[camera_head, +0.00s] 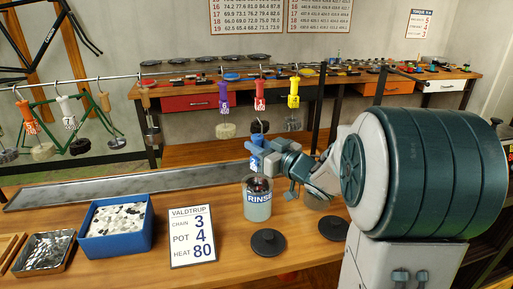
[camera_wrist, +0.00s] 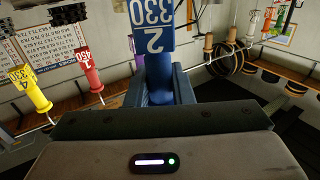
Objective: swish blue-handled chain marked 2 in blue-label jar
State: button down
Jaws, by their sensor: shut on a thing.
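My gripper (camera_head: 262,162) is shut on the blue handle (camera_wrist: 158,62), whose tag reads 2 and 330 in the wrist view. In the head view the blue handle (camera_head: 257,139) stands upright, just above the jar. The clear jar (camera_head: 258,207) has a blue label reading RINSE and stands open on the bench, directly below my gripper. A dark mass (camera_head: 258,185) shows at the jar's mouth, seemingly the chain hanging from the handle. How deep it sits, and whether it touches the wall, I cannot tell.
A second jar (camera_head: 318,198) is partly hidden behind my arm. Two dark lids (camera_head: 268,242) (camera_head: 333,229) lie in front. A card (camera_head: 193,237), a blue bin (camera_head: 115,228) and a metal tray (camera_head: 43,252) are left. Other tagged handles, including a purple one (camera_head: 224,97), hang on the rail behind.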

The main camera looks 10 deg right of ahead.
notch_tip(320, 180, up, 7)
jog(key=p, duration=0.5)
jog(key=shift+r, duration=0.2)
jog(key=shift+f, duration=0.1)
dwell(0.5)
